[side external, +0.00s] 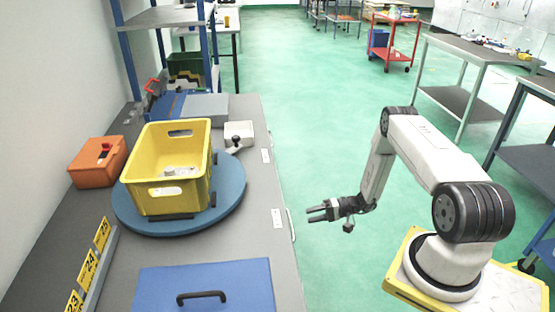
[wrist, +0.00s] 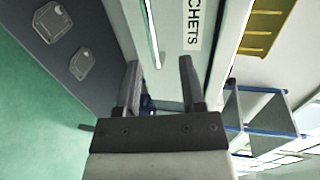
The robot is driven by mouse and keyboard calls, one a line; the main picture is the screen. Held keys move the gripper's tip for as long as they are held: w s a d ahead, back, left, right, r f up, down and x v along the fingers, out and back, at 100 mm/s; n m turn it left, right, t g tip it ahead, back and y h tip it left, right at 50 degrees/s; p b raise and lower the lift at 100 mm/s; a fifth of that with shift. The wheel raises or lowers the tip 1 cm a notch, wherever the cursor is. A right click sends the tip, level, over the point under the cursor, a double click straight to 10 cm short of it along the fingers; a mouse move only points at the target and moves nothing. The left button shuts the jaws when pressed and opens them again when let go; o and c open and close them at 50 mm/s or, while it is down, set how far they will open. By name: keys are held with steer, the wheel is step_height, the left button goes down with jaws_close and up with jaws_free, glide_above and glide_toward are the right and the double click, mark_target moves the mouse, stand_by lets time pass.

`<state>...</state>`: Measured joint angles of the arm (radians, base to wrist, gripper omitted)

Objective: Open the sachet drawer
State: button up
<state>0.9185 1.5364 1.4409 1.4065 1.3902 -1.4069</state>
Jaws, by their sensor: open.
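The sachet drawer front (wrist: 172,75) shows in the wrist view as a pale panel. Its label (wrist: 193,25) is partly cut off and reads "CHETS". A slim light bar handle (wrist: 152,32) runs beside the label. In the side view a handle (side external: 291,225) shows at the bench's front edge, and no drawer stands out from the bench there. My gripper (side external: 318,213) is open and empty, just off that edge. In the wrist view my two fingers (wrist: 160,63) point toward the drawer front, with the handle beyond their tips, between them. I see no contact with it.
The grey bench (side external: 250,235) carries a yellow crate (side external: 150,205) on a blue turntable (side external: 233,190), an orange box (side external: 95,165) and a blue lid or panel with a black handle (side external: 202,296). Green floor (side external: 330,150) beside the bench is clear around my arm.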

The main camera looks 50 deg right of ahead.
step_height(320, 180, up, 27)
steer(key=shift+a, duration=0.15)
stand_by(1.1)
steer(key=shift+s, duration=0.1)
